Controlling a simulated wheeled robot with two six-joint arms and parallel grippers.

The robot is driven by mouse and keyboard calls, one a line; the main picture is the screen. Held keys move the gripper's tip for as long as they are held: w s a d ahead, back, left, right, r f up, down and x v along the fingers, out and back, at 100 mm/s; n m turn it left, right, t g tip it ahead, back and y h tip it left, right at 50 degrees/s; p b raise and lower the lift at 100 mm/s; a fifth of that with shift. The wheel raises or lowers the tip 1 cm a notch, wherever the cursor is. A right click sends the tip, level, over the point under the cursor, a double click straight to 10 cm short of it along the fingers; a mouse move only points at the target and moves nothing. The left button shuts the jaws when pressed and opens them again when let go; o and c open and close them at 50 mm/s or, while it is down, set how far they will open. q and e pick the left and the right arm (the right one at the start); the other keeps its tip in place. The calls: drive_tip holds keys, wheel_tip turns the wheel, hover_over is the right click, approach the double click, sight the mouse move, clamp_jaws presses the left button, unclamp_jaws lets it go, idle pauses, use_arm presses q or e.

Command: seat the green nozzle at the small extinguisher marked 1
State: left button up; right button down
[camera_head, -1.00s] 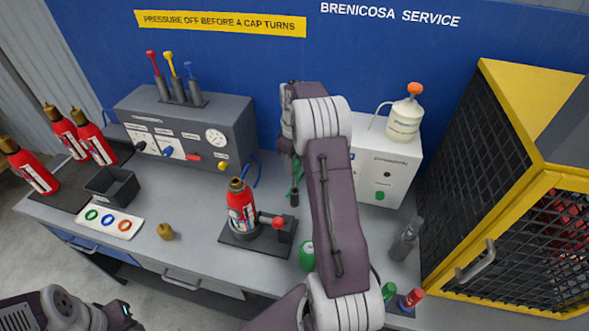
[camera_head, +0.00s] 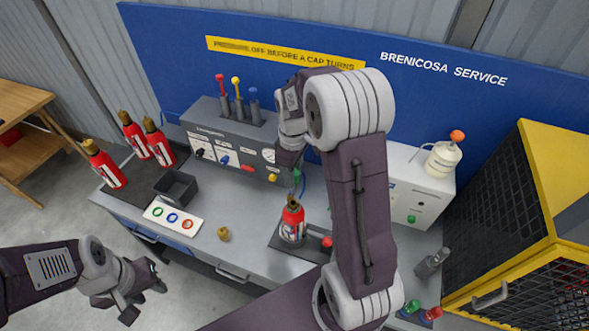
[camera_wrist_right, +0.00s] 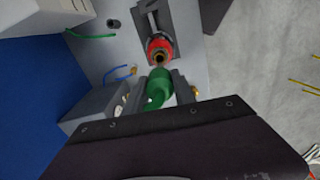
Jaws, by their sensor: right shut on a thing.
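A small red extinguisher (camera_head: 291,226) stands upright in a dark holder (camera_head: 283,243) on the bench. Its brass neck shows in the right wrist view (camera_wrist_right: 159,54); I cannot read a number on it. My right gripper (camera_head: 293,168) is shut on the green nozzle (camera_wrist_right: 158,86). The nozzle is mostly hidden in the head view and appears just above and behind the extinguisher's top. In the wrist view its tip is close to the neck; I cannot tell whether they touch. My left gripper (camera_head: 146,300) is open and empty in front of the bench.
Several red extinguishers (camera_head: 160,146) stand on a dark mat at the left. A black bin (camera_head: 176,188), a card with coloured rings (camera_head: 172,219) and a brass cap (camera_head: 223,234) lie nearby. A grey gauge panel (camera_head: 226,145) is behind. A yellow-framed cage (camera_head: 535,220) stands right.

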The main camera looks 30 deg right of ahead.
sight(294, 193)
drive_tip(key=shift+f, duration=0.15)
drive_tip(key=shift+d+f, duration=0.1)
wheel_tip(294, 193, down, 2)
drive_tip(key=shift+b, duration=1.2)
drive_tip(key=shift+f+b, duration=3.05)
drive_tip(key=shift+f, duration=0.25)
wheel_tip(294, 193, down, 2)
drive_tip(key=shift+f+b, duration=0.15)
drive_tip(key=shift+b, duration=0.6)
drive_tip(key=c, duration=1)
unclamp_jaws()
drive_tip(key=shift+o, duration=0.3)
